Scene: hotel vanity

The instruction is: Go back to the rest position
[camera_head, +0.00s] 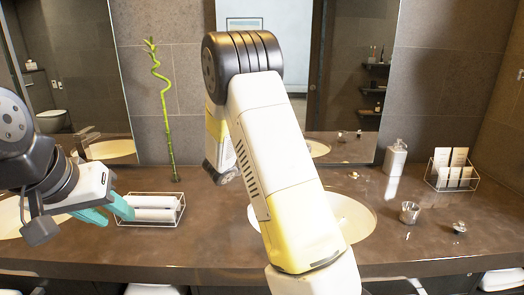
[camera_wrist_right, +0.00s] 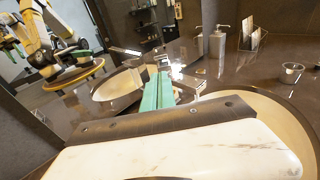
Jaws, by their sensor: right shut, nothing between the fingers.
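My left gripper (camera_head: 118,217) is at the left of the head view, over the counter. Its two teal fingers are apart with nothing visible between them, in front of a wire tray of rolled white towels (camera_head: 152,214). My right arm stands across the middle of the head view, and its gripper is hidden there. In the right wrist view my right gripper (camera_wrist_right: 157,92) has its teal fingers together and empty, above the counter near a basin and faucet.
The brown counter (camera_head: 220,240) carries a basin (camera_head: 352,215) partly behind my right arm. A soap dispenser (camera_head: 395,159), a wire holder with cards (camera_head: 452,170), a metal cup (camera_head: 409,212) and a small item (camera_head: 459,227) stand right. A bamboo stalk (camera_head: 166,110) stands by the mirrors.

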